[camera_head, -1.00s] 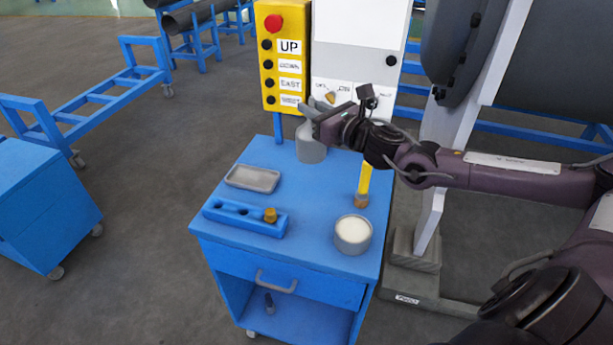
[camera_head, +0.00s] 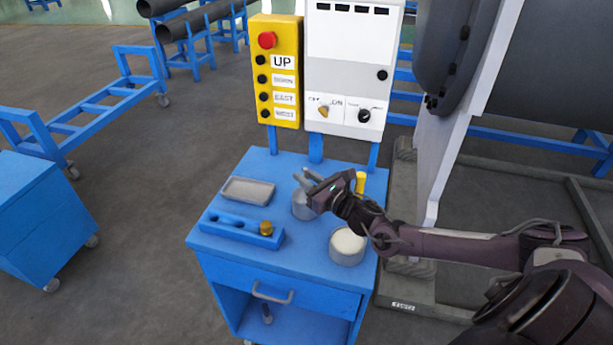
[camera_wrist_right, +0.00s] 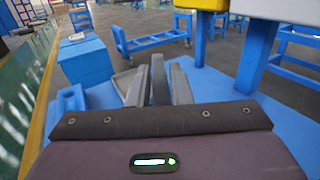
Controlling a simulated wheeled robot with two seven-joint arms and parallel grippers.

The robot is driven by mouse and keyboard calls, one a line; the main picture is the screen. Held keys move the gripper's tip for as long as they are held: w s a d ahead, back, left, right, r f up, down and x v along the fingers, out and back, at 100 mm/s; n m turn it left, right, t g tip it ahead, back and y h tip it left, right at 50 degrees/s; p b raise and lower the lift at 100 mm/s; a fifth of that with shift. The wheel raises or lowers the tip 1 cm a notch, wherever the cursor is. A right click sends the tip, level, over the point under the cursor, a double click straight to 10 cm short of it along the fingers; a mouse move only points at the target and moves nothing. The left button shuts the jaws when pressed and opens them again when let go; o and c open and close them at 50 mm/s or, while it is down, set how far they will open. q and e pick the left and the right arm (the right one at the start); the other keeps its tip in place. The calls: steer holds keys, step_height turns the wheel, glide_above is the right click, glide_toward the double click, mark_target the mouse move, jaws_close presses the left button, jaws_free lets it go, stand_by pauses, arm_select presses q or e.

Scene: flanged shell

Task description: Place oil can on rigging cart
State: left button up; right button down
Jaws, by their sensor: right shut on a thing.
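The oil can (camera_head: 302,206) is a grey round can with a narrowing top, at the middle of the blue cart (camera_head: 222,252). My right gripper (camera_head: 308,181) is at its upper part and shut on it. The gripper and wrist hide part of the can's top. In the right wrist view a grey upright piece (camera_wrist_right: 158,82) shows between the two fingers. I cannot tell whether the can's base touches the cart top. My left gripper is not in view.
The cart top bears a grey tray (camera_head: 247,190), a blue holed block (camera_head: 232,229) with a brass piece (camera_head: 266,228), and a round tin (camera_head: 347,246) with pale contents. A yellow control box (camera_head: 276,70) and white panel (camera_head: 350,65) stand behind. Another blue cabinet (camera_head: 40,215) is left.

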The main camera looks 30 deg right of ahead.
steer(key=shift+r, duration=0.1)
steer(key=c, duration=1.3)
jaws_free()
steer(key=shift+s+d, duration=0.1)
steer(key=shift+s, duration=0.2)
steer(key=s, duration=0.3)
steer(key=s+d, duration=0.1)
steer(key=s, duration=0.3)
steer(key=s+d+b, duration=0.1)
steer(key=s, duration=0.3)
steer(key=shift+s, duration=0.15)
